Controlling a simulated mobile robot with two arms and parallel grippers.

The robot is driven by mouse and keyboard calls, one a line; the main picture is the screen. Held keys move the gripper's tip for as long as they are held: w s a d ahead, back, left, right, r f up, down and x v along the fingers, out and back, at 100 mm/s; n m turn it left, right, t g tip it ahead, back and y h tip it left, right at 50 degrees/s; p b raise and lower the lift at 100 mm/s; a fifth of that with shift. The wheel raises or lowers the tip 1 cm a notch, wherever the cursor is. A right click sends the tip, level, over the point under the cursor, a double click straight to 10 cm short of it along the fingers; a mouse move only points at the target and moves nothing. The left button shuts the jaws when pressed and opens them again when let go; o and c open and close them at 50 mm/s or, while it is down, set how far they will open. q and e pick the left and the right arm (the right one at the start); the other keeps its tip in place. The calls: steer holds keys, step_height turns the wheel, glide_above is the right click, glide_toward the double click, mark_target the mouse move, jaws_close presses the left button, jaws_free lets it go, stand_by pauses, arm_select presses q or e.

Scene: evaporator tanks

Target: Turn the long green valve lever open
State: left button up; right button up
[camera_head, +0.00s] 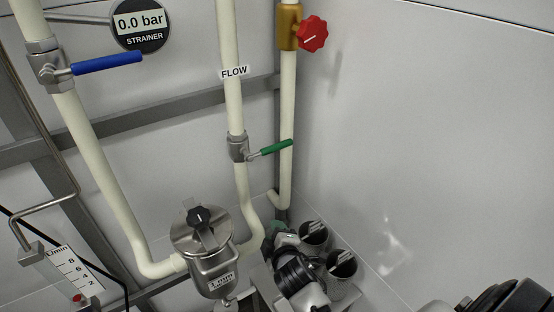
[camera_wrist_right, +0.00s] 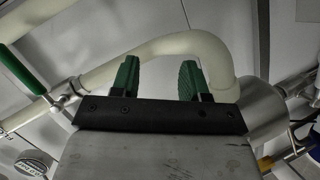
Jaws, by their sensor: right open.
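The long green valve lever (camera_head: 277,147) sticks out to the right and slightly up from a metal valve (camera_head: 238,148) on the pale pipe under the FLOW label. In the right wrist view the green lever (camera_wrist_right: 22,68) is at the left, joined to its valve (camera_wrist_right: 68,94). My right gripper (camera_head: 281,230) is low in the head view, below the lever and apart from it. In the wrist view its two green fingers (camera_wrist_right: 158,75) stand apart with nothing held between them, and the bent pipe (camera_wrist_right: 180,45) shows beyond. My left gripper is not in view.
A strainer pot (camera_head: 205,250) stands left of my right gripper, close to the pipe bend. A blue lever (camera_head: 107,63), a red knob (camera_head: 312,34) and a pressure display (camera_head: 141,22) are higher up. The wall to the right (camera_head: 430,130) is bare.

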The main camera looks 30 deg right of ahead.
mark_target(277, 147)
steer(key=w+d+r+n+t+h+b, duration=0.1)
steer(key=d+r+t+h, duration=0.1)
steer(key=r, duration=0.6)
steer(key=d+r+n+t+h+b, duration=0.1)
steer(key=r+n+t, duration=0.15)
steer(key=r, duration=0.65)
steer(key=shift+m, duration=0.45)
steer(key=x, duration=0.3)
steer(key=p+x, duration=0.1)
steer(key=x, duration=0.3)
steer(key=p+x, duration=0.1)
steer(key=x, duration=0.3)
steer(key=shift+s+d+r, duration=0.2)
steer(key=shift+d, duration=0.1)
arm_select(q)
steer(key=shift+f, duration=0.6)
arm_select(e)
jaws_close()
